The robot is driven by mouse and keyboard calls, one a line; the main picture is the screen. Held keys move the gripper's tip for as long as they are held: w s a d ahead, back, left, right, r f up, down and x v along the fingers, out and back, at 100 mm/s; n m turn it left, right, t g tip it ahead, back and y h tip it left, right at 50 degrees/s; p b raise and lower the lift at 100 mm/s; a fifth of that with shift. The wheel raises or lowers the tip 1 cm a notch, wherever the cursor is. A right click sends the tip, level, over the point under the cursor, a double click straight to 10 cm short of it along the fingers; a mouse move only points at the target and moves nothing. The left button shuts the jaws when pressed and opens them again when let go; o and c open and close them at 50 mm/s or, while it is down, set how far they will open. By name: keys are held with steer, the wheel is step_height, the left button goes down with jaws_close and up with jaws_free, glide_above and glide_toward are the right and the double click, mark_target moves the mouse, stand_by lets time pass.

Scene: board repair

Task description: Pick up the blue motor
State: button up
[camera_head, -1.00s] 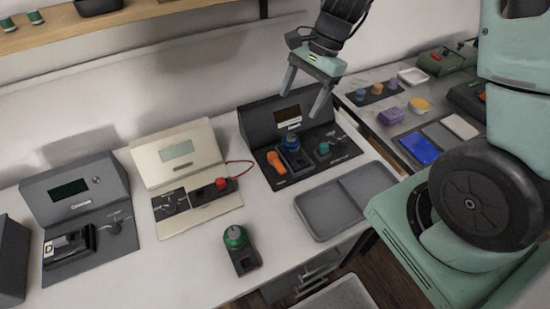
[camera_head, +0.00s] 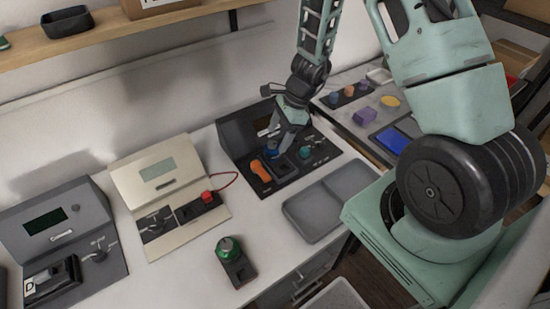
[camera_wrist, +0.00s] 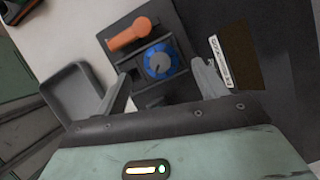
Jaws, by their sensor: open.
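In the head view the blue motor (camera_head: 271,148) is partly hidden by my gripper (camera_head: 284,143), which is low over the station. In the wrist view the two fingers of my gripper (camera_wrist: 160,85) stand apart, one to the lower left of the motor and one to its right. The motor lies between and just ahead of the fingers. I cannot tell whether either finger touches it.
An orange-handled part (camera_wrist: 132,34) lies close beside the motor. A teal knob (camera_head: 305,152) is on the same station. A grey divided tray (camera_head: 318,212) stands in front. A cream station (camera_head: 160,175) and a green-topped device (camera_head: 230,250) are to the left.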

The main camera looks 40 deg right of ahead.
mark_target(275, 143)
steer(key=shift+x, duration=2.8)
steer(key=c, duration=1.1)
steer(key=shift+r+p, duration=0.55)
steer(key=shift+r, duration=4.5)
steer(key=shift+d, duration=0.1)
